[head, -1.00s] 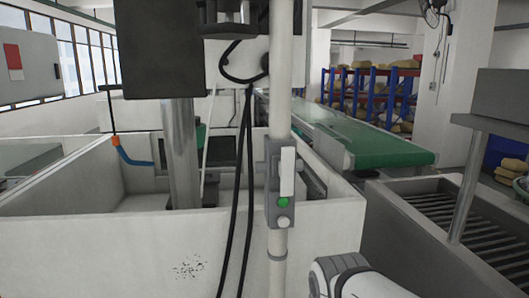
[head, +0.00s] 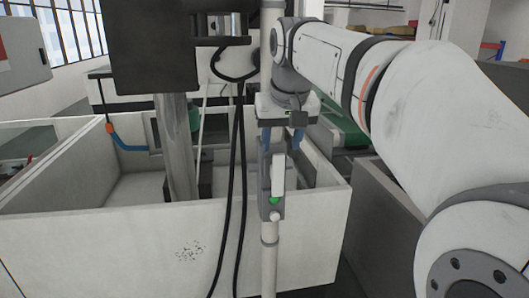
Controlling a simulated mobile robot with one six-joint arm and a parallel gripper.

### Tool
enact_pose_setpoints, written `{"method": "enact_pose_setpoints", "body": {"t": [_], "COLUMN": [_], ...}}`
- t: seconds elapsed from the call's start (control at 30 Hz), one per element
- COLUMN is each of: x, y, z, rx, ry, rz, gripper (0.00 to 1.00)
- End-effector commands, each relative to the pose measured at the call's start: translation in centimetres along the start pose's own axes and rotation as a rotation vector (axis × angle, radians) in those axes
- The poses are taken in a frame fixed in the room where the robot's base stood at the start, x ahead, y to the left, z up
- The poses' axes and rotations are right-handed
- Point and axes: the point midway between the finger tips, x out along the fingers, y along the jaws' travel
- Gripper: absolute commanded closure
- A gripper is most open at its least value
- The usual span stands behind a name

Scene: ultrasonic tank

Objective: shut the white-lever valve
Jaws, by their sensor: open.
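The valve's grey body (head: 264,205) sits on a white upright pipe (head: 269,255) in front of the tank. Its white lever (head: 278,174) stands upright, in line with the pipe, with a green round spot below it. My gripper (head: 281,140) points down just above the lever's top. Its two blue fingers are apart, one on each side, with nothing seen between them. I cannot tell how far in depth the fingers are from the lever.
The white tank (head: 120,245) stands behind the pipe. Black cables (head: 237,190) hang close to the left of the valve. A steel post (head: 172,150) rises in the tank. A green conveyor (head: 345,132) lies behind, partly hidden by my arm.

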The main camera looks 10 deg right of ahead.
Motion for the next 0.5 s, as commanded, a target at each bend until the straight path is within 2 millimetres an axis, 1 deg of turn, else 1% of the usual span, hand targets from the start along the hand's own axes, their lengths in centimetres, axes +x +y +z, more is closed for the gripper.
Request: {"method": "enact_pose_setpoints", "body": {"t": [0.1,0.3,0.4,0.5], "x": [2.0,5.0,5.9,6.3], "y": [0.0,0.0,0.0,0.0], "z": [0.1,0.1,0.1,0.1], "rx": [0.0,0.0,0.0,-0.001], "ry": [-0.005,-0.003,-0.002,0.0], "rz": [0.0,0.0,0.0,0.0], "gripper": [0.53,0.53,0.53,0.53]}}
